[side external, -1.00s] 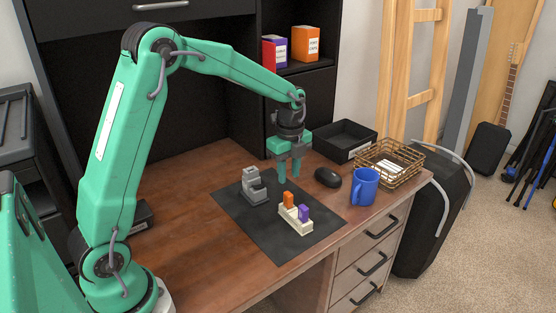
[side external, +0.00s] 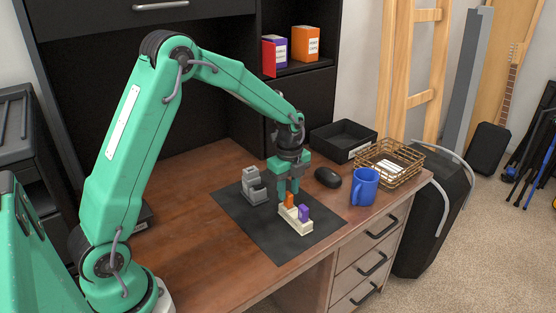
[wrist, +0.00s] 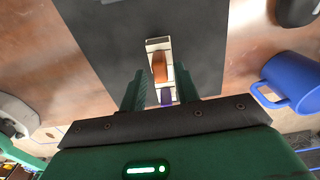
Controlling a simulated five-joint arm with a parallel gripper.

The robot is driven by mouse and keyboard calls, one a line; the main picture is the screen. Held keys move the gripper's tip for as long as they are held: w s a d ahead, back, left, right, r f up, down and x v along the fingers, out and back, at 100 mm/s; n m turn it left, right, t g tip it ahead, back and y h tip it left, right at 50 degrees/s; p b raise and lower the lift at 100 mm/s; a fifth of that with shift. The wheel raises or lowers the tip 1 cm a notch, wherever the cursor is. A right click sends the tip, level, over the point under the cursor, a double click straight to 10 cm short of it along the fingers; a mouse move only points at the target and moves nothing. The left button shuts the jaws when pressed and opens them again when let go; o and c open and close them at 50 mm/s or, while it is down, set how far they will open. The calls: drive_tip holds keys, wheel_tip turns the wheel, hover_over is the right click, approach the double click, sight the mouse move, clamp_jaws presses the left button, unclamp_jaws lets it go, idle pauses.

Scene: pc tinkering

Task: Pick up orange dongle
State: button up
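The orange dongle (side external: 289,200) stands upright in the cream holder (side external: 296,226) on the dark mat. The purple dongle (side external: 304,213) stands beside it in the same holder. My gripper (side external: 288,190) points down, with its fingers close behind and around the orange dongle; the exact height is hard to judge. In the wrist view, my gripper (wrist: 160,72) is open, one green finger on each side. The orange dongle (wrist: 159,68) shows between the fingertips with a gap on both sides. The purple dongle (wrist: 166,97) shows nearer the palm.
A grey stepped block (side external: 254,187) stands on the dark mat (side external: 270,240), left of the holder. A black mouse (side external: 327,177), a blue mug (side external: 364,187), a wire basket (side external: 410,158) and a black tray (side external: 343,137) are to the right. The mat's front is clear.

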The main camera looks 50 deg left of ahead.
sight(289, 194)
clamp_jaws()
drive_tip(key=shift+r, duration=0.5)
drive_tip(key=shift+r, duration=0.35)
drive_tip(key=shift+r, duration=0.35)
drive_tip(key=shift+r, duration=2.85)
drive_tip(key=shift+d, duration=0.1)
